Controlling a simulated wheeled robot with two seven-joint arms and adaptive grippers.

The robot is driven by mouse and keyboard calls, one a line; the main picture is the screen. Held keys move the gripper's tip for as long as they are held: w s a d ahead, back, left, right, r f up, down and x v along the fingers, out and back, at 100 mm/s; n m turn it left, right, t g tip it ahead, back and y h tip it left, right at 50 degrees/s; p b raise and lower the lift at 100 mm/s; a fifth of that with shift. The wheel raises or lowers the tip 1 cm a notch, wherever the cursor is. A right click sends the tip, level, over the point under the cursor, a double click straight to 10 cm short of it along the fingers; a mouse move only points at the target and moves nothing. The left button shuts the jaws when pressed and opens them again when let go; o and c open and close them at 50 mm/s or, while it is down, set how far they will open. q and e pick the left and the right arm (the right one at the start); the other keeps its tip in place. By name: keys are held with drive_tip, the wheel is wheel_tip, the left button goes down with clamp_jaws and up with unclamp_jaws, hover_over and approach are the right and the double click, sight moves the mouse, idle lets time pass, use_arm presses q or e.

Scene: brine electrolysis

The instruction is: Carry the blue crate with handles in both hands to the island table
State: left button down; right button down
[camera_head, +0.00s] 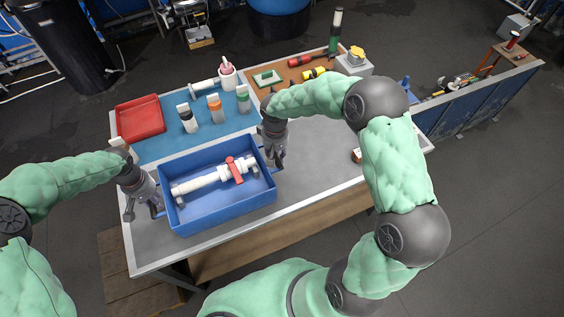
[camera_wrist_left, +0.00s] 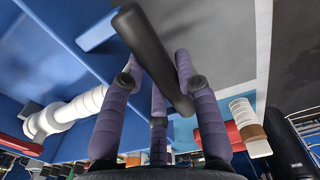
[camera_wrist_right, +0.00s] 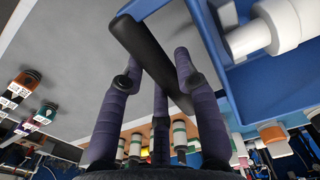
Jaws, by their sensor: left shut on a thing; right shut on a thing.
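The blue crate (camera_head: 221,214) sits on or just above the grey front part of the table; I cannot tell if it touches. A white pipe with a red-handled valve (camera_head: 233,168) lies inside it. My left gripper (camera_head: 150,211) is shut on the dark handle (camera_wrist_left: 150,55) at the crate's left end. My right gripper (camera_head: 276,158) is shut on the dark handle (camera_wrist_right: 150,60) at its right end. The crate wall also shows in the left wrist view (camera_wrist_left: 60,35) and in the right wrist view (camera_wrist_right: 240,85).
The table's blue mat (camera_head: 160,149) holds a red tray (camera_head: 140,118), several bottles and a white cup (camera_head: 228,78). A brown mat (camera_head: 290,74) with tools lies behind. A blue partition (camera_head: 480,100) stands at right.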

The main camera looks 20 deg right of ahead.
use_arm(q)
drive_tip(key=shift+f, duration=0.1)
use_arm(e)
drive_tip(key=shift+f, duration=0.1)
